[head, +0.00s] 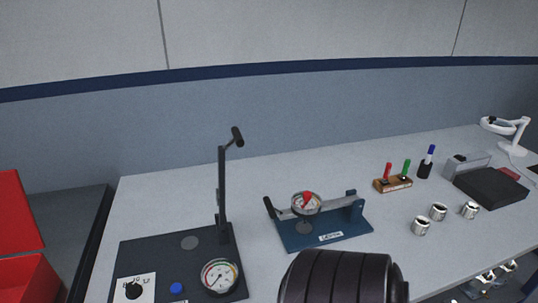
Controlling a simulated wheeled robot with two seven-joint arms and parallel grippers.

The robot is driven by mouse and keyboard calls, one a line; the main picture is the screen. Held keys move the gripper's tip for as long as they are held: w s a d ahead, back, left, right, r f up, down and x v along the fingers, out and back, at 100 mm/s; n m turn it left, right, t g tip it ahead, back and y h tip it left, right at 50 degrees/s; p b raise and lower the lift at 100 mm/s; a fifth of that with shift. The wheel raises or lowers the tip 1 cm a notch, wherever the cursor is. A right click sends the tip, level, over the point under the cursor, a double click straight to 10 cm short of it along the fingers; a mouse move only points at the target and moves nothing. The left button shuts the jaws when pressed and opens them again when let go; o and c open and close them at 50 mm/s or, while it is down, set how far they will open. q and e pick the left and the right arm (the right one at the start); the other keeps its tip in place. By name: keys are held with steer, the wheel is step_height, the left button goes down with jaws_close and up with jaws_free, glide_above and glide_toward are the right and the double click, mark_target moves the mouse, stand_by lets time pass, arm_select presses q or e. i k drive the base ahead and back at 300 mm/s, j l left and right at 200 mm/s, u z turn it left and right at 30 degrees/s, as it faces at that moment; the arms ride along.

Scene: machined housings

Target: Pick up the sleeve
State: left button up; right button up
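Three short shiny metal cylinders with dark open tops stand upright on the grey table at the right of the head view. They look like sleeves; which one the task means, I cannot tell. The front-left sleeve (421,226) is nearest. The second sleeve (438,212) stands just behind and right of it. The third sleeve (469,210) stands further right. A dark ribbed part, seemingly my own arm, fills the bottom centre and hides the table there.
A black press stand (222,195) with a gauge is at left. A blue gauge fixture (325,233) sits mid-table. Behind the sleeves are a wooden block (393,185), a pen cup (424,170), a dark box (490,188) and a white lamp (513,140). Red bins (25,280) are far left.

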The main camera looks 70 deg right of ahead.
mark_target(470, 210)
steer(key=z, duration=3.6)
steer(key=l+u, duration=0.15)
steer(key=u, duration=0.3)
steer(key=i+l+u, duration=0.1)
steer(key=l+u, duration=0.15)
steer(key=u, duration=0.2)
steer(key=l+u, duration=0.15)
steer(key=u, duration=0.3)
steer(key=l+u, duration=0.2)
steer(key=u, duration=0.2)
